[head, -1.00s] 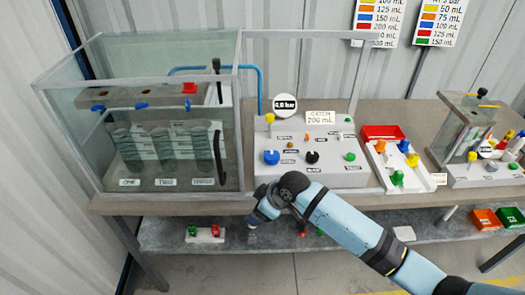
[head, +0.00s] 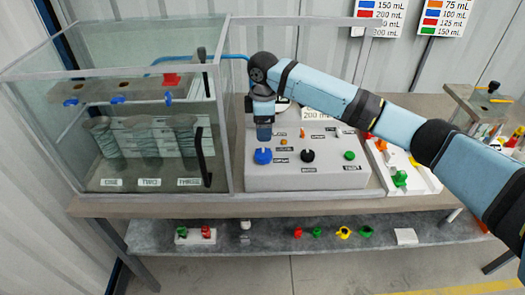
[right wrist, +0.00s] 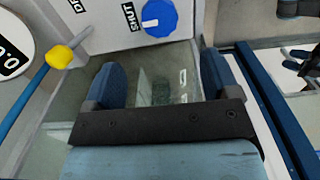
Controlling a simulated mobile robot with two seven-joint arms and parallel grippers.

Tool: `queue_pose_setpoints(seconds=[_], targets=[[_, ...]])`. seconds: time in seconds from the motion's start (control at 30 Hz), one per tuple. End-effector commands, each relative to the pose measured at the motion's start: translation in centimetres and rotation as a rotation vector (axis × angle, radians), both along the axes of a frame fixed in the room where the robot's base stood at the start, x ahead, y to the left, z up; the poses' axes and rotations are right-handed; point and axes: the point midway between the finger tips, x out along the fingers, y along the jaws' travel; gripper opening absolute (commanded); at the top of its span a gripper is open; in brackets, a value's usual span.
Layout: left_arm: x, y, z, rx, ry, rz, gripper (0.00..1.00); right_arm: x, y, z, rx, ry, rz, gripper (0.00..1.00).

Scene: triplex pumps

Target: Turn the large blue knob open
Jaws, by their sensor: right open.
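The large blue knob (head: 262,156) sits on the left of the grey control panel (head: 305,180). It also shows in the right wrist view (right wrist: 159,17) at the top, beyond the fingertips and between their lines. My right gripper (head: 264,138) points down just above the knob in the head view. In the right wrist view its two blue fingers (right wrist: 161,62) are wide apart with nothing between them. No contact with the knob shows. My left gripper is not in view.
A black knob (head: 308,156) and a green knob (head: 349,156) stand right of the blue one. A glass tank (head: 215,140) stands close on the left. My right arm hides part of the panel's back.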

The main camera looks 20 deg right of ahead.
Motion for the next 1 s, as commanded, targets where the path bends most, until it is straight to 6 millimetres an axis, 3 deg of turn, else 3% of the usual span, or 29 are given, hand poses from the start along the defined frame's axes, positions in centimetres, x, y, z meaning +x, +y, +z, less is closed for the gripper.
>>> queue_pose_setpoints(seconds=[0.3, 0.5, 0.93, 1.0], targets=[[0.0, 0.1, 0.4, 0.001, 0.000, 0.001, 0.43, 0.0, 0.0, -6.8, 0.000, 0.001, -0.001, 0.81], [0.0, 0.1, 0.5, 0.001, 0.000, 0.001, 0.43, 0.0, 0.0, -9.5, 0.001, 0.000, -0.001, 0.81], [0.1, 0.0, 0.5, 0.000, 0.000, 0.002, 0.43, 0.0, 0.0, -10.5, 0.001, -0.001, 0.000, 0.81], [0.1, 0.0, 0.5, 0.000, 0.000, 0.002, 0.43, 0.0, 0.0, -10.5, 0.002, -0.002, 0.000, 0.65]])
